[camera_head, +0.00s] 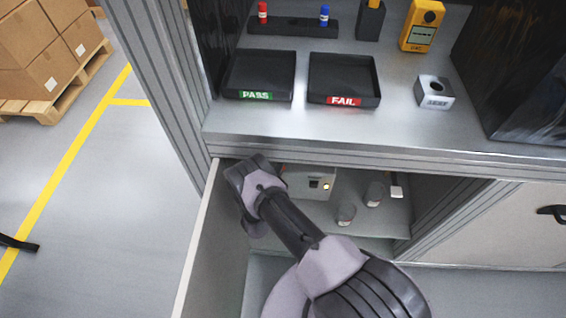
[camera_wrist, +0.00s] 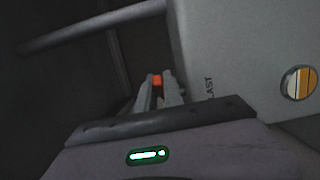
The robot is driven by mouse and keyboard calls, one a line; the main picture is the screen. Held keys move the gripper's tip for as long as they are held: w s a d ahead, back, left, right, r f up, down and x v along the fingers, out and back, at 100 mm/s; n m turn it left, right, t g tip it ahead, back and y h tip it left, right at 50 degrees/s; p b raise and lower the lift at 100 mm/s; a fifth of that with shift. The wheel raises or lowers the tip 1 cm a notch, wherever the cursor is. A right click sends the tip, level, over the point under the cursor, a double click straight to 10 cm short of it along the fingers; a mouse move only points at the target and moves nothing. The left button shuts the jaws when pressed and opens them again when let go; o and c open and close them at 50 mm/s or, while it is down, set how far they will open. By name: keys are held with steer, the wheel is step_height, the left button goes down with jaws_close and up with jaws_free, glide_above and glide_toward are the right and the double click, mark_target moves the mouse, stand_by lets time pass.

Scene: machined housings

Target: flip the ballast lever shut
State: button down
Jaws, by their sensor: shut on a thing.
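In the wrist view, the ballast box (camera_wrist: 225,70) is a grey housing at the right, with part of the label "LAST" readable on its face. A small orange-red lever tip (camera_wrist: 157,80) shows between the fingers of my gripper (camera_wrist: 158,88). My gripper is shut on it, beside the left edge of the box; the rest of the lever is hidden. In the head view the box (camera_head: 318,184) sits inside the open cabinet under the bench, with a lit yellowish indicator on its front. My arm covers the box's left side and the gripper there.
The cabinet door (camera_head: 206,245) stands open left of my arm. Above, the bench holds a PASS tray (camera_head: 258,72) and a FAIL tray (camera_head: 343,76). A bar crosses the dark cabinet interior in the wrist view.

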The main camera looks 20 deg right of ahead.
steer(key=shift+w, duration=0.1)
steer(key=c, duration=1.5)
jaws_free()
steer(key=p+v, duration=0.2)
steer(key=v, duration=0.5)
steer(key=shift+s+a, duration=0.2)
steer(key=shift+o, duration=0.5)
